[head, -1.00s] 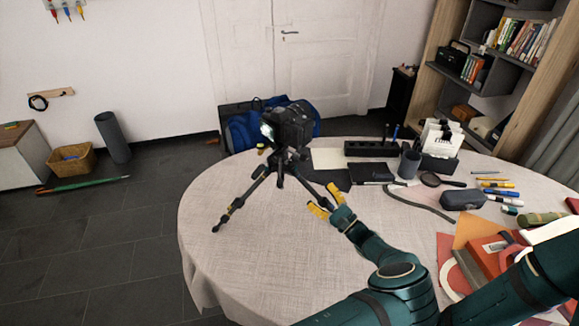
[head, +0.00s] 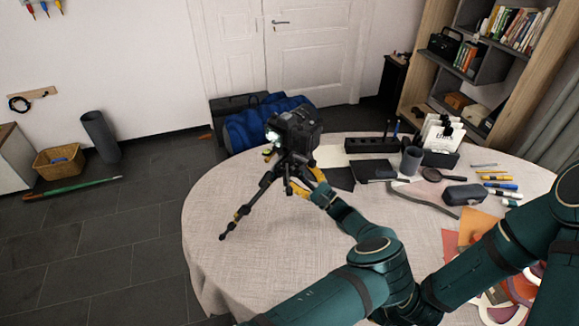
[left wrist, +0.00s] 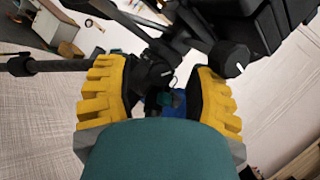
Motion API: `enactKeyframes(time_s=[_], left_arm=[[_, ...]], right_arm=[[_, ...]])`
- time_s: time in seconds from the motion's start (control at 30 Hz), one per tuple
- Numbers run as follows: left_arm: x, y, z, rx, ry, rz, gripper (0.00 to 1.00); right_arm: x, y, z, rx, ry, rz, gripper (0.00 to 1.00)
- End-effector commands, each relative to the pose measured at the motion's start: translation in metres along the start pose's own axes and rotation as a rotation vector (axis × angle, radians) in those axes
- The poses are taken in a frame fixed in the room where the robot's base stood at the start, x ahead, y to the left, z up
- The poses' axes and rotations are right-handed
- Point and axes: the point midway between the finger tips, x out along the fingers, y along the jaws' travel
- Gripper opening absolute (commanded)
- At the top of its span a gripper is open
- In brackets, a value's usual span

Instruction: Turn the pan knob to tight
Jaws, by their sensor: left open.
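A black camera (head: 293,129) sits on a black tripod (head: 262,194) on the table. My left gripper (head: 311,181) is close beside the tripod head, on its right. In the left wrist view, my left gripper (left wrist: 158,80) has its yellow fingers spread wide, one on each side of a dark round knob with a pale mark (left wrist: 156,72). Contact cannot be told. A second dark knob with a white mark (left wrist: 231,59) is above the right finger. Which one is the pan knob is not clear. My right gripper is out of view.
The round table (head: 215,272) has a pale cloth. A black pen holder (head: 372,145), a grey cup (head: 411,159) and a dark pencil case (head: 464,194) stand behind and right. A blue bag (head: 262,122) is beyond the table. The front-left cloth is clear.

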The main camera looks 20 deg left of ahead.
Motion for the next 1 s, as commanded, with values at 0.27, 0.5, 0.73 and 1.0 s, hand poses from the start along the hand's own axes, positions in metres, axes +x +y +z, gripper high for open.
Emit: enactKeyframes(time_s=[0.27, 0.5, 0.73, 1.0], left_arm=[[0.0030, -0.0043, 0.0028, -0.002, 0.002, -0.004, 0.55], [0.0030, -0.0040, 0.0025, -0.002, 0.002, -0.004, 0.50], [0.0030, -0.0039, 0.0025, -0.002, 0.002, -0.004, 0.00], [0.0033, -0.0036, 0.0024, 0.069, 0.000, -0.033, 0.00]], right_arm=[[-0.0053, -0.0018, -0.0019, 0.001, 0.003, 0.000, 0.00], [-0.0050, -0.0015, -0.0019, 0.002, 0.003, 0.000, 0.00], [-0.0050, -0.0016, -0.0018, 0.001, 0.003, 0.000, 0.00], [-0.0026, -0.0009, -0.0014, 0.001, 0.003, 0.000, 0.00]])
